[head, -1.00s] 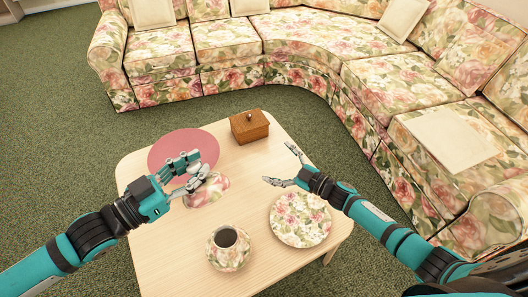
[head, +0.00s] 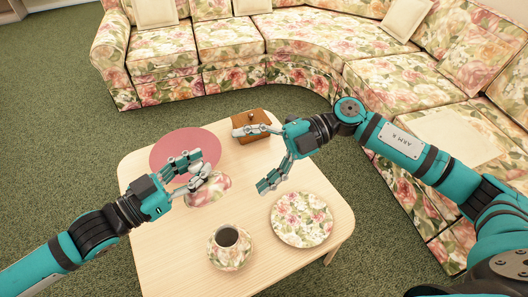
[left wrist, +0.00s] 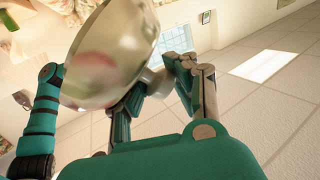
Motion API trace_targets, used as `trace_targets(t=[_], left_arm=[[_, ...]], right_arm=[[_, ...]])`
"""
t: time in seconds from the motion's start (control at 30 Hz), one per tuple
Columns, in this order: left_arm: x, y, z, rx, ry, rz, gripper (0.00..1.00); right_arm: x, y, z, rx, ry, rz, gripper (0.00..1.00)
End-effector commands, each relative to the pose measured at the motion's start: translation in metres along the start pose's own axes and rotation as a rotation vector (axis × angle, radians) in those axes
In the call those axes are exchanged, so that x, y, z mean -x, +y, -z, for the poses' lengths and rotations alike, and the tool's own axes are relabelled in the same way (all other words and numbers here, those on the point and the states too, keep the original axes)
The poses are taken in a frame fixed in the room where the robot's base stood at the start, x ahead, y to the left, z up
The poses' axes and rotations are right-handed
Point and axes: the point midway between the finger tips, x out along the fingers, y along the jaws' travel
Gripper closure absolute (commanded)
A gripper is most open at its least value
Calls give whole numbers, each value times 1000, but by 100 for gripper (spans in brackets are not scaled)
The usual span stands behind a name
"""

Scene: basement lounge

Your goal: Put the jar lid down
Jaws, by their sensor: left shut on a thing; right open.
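The head view does not clearly show whether the lid touches the table. My right gripper (head: 262,156) is open and empty over the table's right side, one finger in front of the wooden box. No jar can be made out.
The pale wooden table (head: 165,235) holds a round pink mat (head: 172,146), a wooden box (head: 256,121) with a knob, a floral plate (head: 301,219), and a dark-filled cup (head: 227,238) on a saucer. A floral sofa (head: 230,45) curves behind. The table's front left is bare.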

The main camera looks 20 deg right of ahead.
Motion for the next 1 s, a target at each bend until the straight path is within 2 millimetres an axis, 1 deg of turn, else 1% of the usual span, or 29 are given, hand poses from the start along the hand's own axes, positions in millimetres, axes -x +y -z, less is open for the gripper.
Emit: trace_targets(t=[0.03, 0.2, 0.3, 0.43, 0.6, 0.9, 0.93, 1.0], left_arm=[[0, 0, 0, 0, 1, 0, 100], [0, 0, 0, 0, 1, 0, 100], [0, 0, 0, 0, 1, 0, 100], [0, 0, 0, 0, 1, 0, 100], [0, 0, 0, 0, 1, 0, 100], [0, 0, 0, 0, 1, 0, 100], [0, 0, 0, 0, 1, 0, 100], [0, 0, 0, 0, 1, 0, 100]], right_arm=[[-11, 0, 1, 2, 4, 0, 0], [-44, 1, 1, 2, 5, -2, 0], [-62, 1, 1, 2, 4, -3, 0], [-78, 1, 0, 0, 1, -3, 0], [-89, 1, 0, 1, -1, -4, 0], [-91, 1, -1, 0, -2, -3, 0], [-91, 1, -1, 0, -2, -3, 3], [-91, 1, -1, 0, -2, -3, 12]])
